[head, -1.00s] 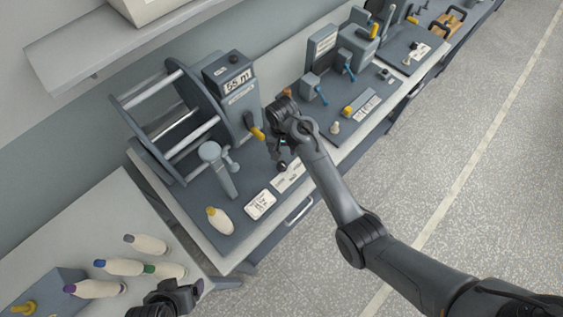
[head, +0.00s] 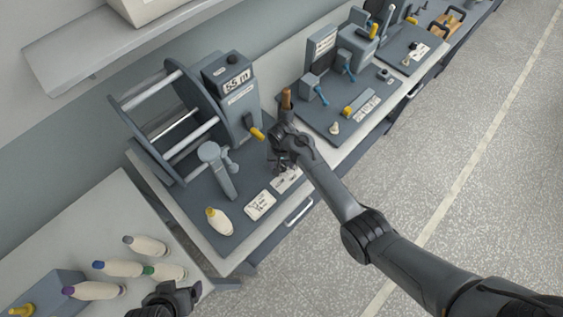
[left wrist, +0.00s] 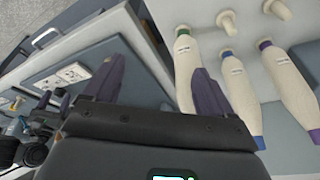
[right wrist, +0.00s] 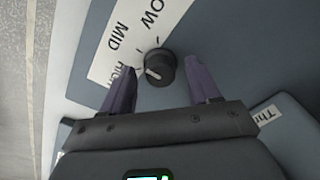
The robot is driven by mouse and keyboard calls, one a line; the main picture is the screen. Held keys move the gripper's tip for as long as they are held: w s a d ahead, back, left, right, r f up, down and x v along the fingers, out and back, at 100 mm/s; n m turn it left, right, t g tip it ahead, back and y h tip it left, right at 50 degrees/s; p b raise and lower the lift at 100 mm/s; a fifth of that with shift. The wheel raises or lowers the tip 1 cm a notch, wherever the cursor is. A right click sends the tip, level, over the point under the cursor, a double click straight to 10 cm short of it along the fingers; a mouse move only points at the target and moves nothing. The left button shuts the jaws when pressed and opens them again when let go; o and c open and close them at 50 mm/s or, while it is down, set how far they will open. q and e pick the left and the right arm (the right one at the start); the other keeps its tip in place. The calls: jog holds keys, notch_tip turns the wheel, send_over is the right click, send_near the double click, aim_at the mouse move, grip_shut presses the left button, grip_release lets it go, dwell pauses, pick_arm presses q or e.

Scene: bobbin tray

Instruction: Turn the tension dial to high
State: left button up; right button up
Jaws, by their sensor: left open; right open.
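The tension dial (right wrist: 160,67) is a round black knob on the grey bench plate. A white strip (right wrist: 112,50) beside it reads LOW, MID and HIGH, with HIGH partly hidden by a finger. The dial's white mark points left and slightly down in the right wrist view, towards the HIGH end. My right gripper (right wrist: 159,66) is open, its two fingers on either side of the dial in that view; contact cannot be told. In the head view my right gripper (head: 277,166) hides the dial. My left gripper (head: 196,291) is open and empty near the bobbins.
A reel winder (head: 236,104) with a counter stands behind the dial. A yellow-tipped bobbin (head: 219,222) and a white card (head: 260,205) lie on the plate. Several bobbins (head: 125,268) lie on the left table.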

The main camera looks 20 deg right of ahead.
jog(key=c, duration=1)
jog(key=shift+r+n+p, duration=0.15)
jog(key=shift+n+p, duration=0.75)
jog(key=shift+n, duration=0.1)
jog(key=shift+c, duration=0.2)
jog(key=n+p, duration=0.1)
jog(key=n, duration=0.1)
jog(key=shift+n, duration=0.3)
jog(key=n+p, duration=0.1)
jog(key=n, duration=0.3)
jog(key=shift+p, duration=0.3)
jog(key=shift+n, duration=0.6)
